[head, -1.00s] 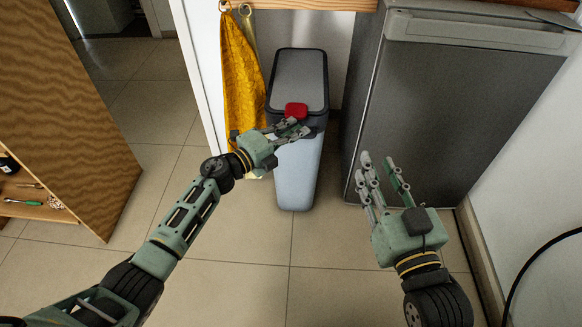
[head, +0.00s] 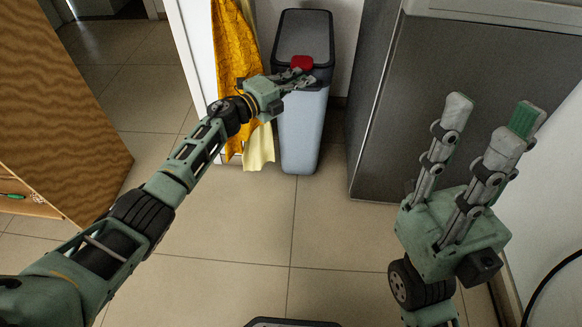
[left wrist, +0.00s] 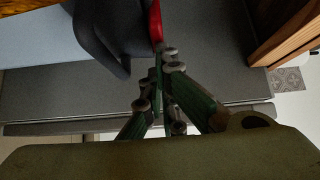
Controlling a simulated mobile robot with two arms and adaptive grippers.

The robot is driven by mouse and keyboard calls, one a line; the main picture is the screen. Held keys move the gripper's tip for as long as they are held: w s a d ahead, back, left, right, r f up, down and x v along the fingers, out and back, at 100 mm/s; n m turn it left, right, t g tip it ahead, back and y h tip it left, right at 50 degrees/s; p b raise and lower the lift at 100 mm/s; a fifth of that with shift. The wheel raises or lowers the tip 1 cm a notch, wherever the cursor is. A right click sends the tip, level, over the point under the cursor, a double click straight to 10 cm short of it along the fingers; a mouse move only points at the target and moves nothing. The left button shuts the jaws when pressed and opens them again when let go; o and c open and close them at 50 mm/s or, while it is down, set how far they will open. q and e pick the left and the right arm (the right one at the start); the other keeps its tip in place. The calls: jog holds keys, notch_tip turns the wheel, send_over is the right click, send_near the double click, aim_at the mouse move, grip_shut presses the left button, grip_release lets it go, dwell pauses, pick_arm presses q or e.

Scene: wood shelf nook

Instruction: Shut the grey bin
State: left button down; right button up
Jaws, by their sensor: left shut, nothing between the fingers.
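The grey bin (head: 300,135) stands upright on the floor, with a pale body and a dark-rimmed lid (head: 305,35). The lid lies over the top, but I cannot tell if a gap is left at its front. A red tab (head: 302,62) sits at the lid's front edge. My left gripper (head: 306,76) is shut and empty at the front of the bin, just below the red tab. It hides part of the front rim. In the left wrist view its fingertips (left wrist: 167,58) are close beside the red tab (left wrist: 155,20). My right gripper (head: 492,112) is open and empty, away from the bin.
A grey fridge (head: 440,110) stands right of the bin. A yellow cloth (head: 233,45) hangs to its left by a white panel (head: 190,40). A wooden cabinet (head: 60,110) is at left. The tiled floor (head: 240,240) before the bin is clear.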

pick_arm(q)
jog(key=shift+w, duration=0.5)
jog(key=shift+w+a+r, duration=0.1)
